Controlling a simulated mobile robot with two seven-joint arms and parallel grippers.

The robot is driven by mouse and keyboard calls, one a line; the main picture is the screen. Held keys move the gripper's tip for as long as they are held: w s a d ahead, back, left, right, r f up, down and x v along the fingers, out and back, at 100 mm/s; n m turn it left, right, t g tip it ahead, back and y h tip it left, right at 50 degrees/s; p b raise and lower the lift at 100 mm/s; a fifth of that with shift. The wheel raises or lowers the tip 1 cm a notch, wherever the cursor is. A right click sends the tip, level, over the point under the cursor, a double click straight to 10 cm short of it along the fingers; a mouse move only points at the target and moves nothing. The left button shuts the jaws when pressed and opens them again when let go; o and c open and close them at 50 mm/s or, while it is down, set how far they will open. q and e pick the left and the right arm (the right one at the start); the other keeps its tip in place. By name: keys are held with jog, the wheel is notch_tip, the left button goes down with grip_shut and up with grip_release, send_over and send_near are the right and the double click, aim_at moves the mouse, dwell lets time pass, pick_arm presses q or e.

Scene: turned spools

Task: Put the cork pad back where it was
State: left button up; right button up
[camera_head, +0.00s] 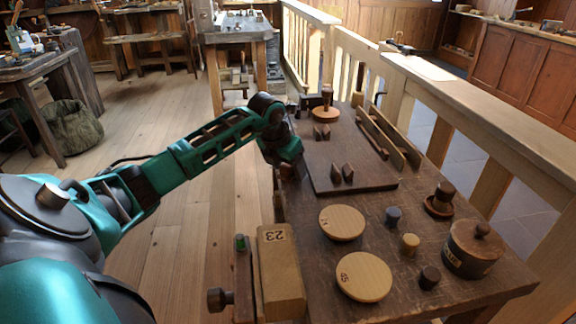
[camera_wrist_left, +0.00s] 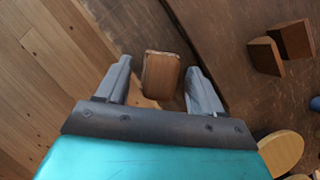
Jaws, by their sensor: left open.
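My left gripper (camera_head: 290,168) is low at the left edge of the workbench, beside the dark flat board. In the left wrist view its two fingers (camera_wrist_left: 158,78) are apart, one on each side of a small brown rectangular block (camera_wrist_left: 162,70). The block may be the cork pad, but I cannot tell for sure. It lies near the bench edge, and a gap shows between it and the fingers. In the head view the gripper mostly hides it. My right gripper is not in view.
The dark board (camera_head: 330,140) carries small brown wedge blocks (camera_head: 342,173). Two pale numbered discs (camera_head: 342,222) (camera_head: 364,277), small cylinders (camera_head: 410,243), a lidded round box (camera_head: 472,248) and a wooden block marked 23 (camera_head: 280,270) occupy the near bench. A railing (camera_head: 480,125) runs along the right.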

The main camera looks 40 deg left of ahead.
pick_arm(q)
jog(key=shift+s+r, duration=0.1)
jog(key=shift+r, duration=0.4)
jog(key=p+v, duration=0.2)
jog(key=v, duration=0.9)
jog(key=shift+d+r, duration=0.1)
jog(key=shift+r, duration=0.1)
